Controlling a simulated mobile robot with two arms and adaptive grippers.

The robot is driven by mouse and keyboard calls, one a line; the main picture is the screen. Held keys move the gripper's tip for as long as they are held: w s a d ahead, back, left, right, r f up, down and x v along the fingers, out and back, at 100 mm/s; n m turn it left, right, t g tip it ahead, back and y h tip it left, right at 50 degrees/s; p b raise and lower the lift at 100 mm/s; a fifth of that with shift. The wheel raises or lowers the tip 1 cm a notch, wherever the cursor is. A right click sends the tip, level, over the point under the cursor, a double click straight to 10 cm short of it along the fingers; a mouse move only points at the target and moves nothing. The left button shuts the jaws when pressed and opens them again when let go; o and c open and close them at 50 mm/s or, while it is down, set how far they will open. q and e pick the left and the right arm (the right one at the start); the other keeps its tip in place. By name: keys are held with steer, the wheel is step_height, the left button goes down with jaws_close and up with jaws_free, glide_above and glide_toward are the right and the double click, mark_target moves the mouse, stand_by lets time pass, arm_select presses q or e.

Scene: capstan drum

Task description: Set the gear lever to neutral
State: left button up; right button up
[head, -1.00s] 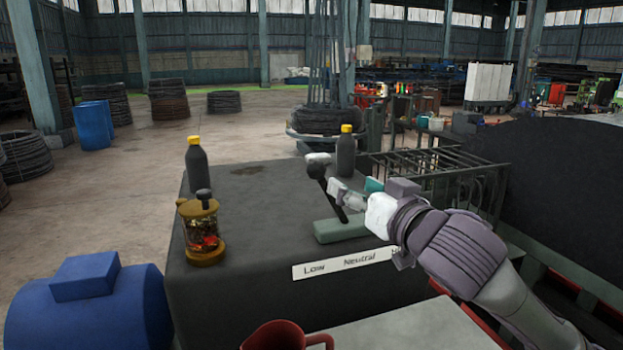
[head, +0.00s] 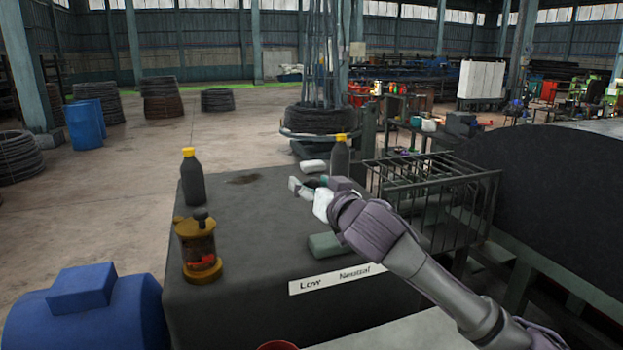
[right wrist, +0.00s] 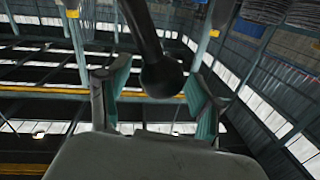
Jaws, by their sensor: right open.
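The gear lever shows in the right wrist view as a dark rod with a round black knob (right wrist: 162,78). In the head view the lever is hidden behind my right gripper (head: 307,184), and only part of its green base (head: 324,244) shows. The label plate (head: 334,280) at the table's front edge reads "Low" and "Neutral"; my arm covers its right end. My right gripper is open, with the knob between its teal-padded fingers in the wrist view (right wrist: 160,92); I see no contact. My left gripper is not in view.
On the dark table (head: 240,240) stand two black bottles with yellow caps (head: 192,178) (head: 340,155) and an amber glass oiler (head: 198,248). A metal rack (head: 435,195) is right of it. A blue motor-like body (head: 85,310) is at the left.

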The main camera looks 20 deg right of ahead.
steer(key=shift+w, duration=0.1)
steer(key=shift+c, duration=0.6)
jaws_close()
